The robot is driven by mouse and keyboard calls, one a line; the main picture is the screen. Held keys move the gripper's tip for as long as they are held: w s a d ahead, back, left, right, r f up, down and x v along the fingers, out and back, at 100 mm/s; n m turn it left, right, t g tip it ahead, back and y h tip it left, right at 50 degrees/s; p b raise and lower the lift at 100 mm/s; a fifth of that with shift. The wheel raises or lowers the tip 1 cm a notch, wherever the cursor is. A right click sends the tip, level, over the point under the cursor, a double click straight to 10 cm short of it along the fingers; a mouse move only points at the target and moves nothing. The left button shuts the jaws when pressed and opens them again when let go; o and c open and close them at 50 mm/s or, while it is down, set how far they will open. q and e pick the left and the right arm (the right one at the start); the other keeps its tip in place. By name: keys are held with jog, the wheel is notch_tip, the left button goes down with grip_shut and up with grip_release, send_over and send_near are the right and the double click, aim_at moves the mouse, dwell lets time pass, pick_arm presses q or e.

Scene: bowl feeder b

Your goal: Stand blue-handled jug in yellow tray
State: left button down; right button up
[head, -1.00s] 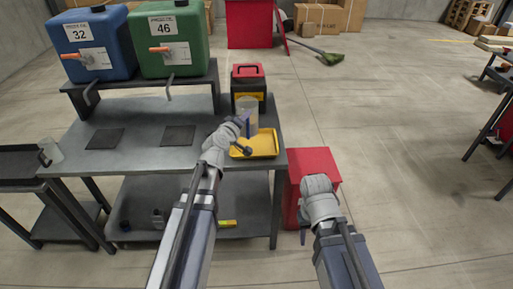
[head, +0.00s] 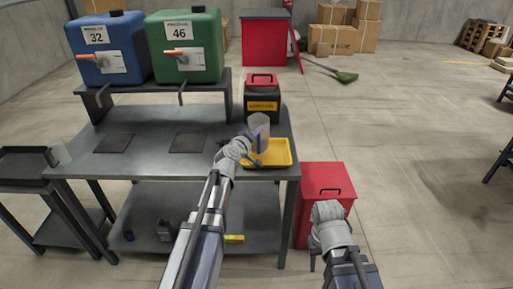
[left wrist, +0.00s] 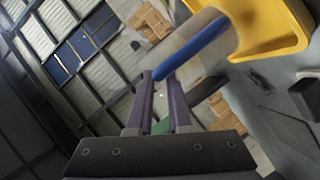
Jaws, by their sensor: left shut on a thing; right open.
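The blue-handled jug (head: 260,121) is a clear, pale cup, upright in the head view over the back left part of the yellow tray (head: 286,162). My left gripper (head: 254,136) is shut on its blue handle (left wrist: 195,48), which shows between the fingers in the left wrist view. The yellow tray (left wrist: 268,30) is close beside the jug there. I cannot tell whether the jug's base touches the tray; the arm and jug hide part of it. My right gripper (head: 314,258) is low in front of the red cabinet, empty, its fingers barely visible.
A black box with a red lid (head: 262,98) stands right behind the tray. Blue (head: 105,50) and green (head: 185,48) canisters sit on a raised shelf. Two dark pads lie on the workbench (head: 85,165). A red cabinet (head: 325,180) stands right of it.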

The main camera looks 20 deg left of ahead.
pick_arm(q)
jog(key=shift+f+b, duration=1.75)
jog(key=shift+b, duration=0.05)
jog(key=shift+f, duration=0.15)
jog(key=c, duration=0.8)
grip_release()
jog(key=shift+c, duration=0.2)
jog(key=p+v, duration=0.2)
jog(key=v, duration=1)
jog(key=shift+p, duration=0.3)
